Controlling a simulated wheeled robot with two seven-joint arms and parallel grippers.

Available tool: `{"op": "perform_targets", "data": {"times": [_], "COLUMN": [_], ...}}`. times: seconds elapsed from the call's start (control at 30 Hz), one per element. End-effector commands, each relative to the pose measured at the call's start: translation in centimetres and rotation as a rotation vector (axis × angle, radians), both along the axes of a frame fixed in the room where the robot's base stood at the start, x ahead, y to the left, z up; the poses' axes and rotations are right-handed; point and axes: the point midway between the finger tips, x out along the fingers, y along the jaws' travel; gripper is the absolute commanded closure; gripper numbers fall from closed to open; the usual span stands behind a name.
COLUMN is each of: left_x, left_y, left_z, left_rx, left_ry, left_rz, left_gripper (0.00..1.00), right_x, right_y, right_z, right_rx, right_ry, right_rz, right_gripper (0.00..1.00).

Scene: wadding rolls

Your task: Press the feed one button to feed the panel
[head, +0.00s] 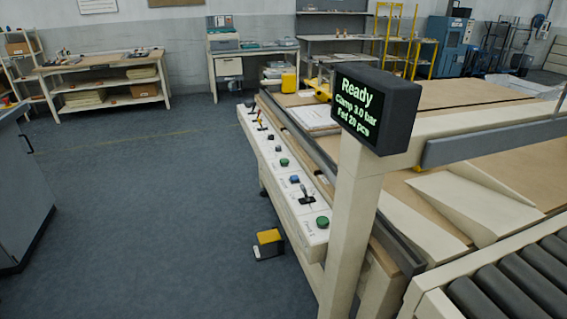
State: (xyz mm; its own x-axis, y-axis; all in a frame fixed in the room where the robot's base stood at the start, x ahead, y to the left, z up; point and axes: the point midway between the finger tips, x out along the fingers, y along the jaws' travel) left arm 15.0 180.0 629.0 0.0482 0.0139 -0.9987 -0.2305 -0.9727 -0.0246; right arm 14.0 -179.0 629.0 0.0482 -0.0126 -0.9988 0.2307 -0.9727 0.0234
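A long white control strip (285,178) runs along the left side of the machine, with several buttons and levers on it. A large green button (322,222) sits at its near end, with small print beside it that I cannot read. Farther along are a black lever (306,195), a blue button (294,179) and another green button (284,162). I cannot tell from the labels which one is feed one. A black display (375,110) on a cream post reads "Ready", "Clamp 3.0 bar" and "Fed 20 pcs". Neither of my grippers is in view.
A yellow and black foot pedal (268,243) lies on the floor left of the machine. A roller conveyor (510,285) is at the lower right. A grey cabinet (22,195) stands at the left edge. The floor between is clear.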

Motion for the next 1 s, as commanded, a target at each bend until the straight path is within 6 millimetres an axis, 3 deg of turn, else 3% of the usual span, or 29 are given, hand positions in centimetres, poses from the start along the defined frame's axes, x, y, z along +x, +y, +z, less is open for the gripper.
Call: {"op": "perform_targets", "data": {"times": [0.1, 0.3, 0.4, 1.0], "left_x": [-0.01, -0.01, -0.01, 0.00], "left_y": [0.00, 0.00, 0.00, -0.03], "left_z": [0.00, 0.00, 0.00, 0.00], "left_rx": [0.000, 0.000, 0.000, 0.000], "left_ry": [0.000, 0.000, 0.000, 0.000], "left_rz": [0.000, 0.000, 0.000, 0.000], "left_gripper": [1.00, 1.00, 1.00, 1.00], "right_x": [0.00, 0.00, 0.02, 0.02], "right_y": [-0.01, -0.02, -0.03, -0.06], "right_z": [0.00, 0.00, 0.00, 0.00], "right_rx": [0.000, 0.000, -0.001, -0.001], "right_ry": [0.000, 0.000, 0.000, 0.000], "right_rz": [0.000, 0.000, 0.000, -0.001], "right_gripper": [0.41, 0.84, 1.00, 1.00]}}
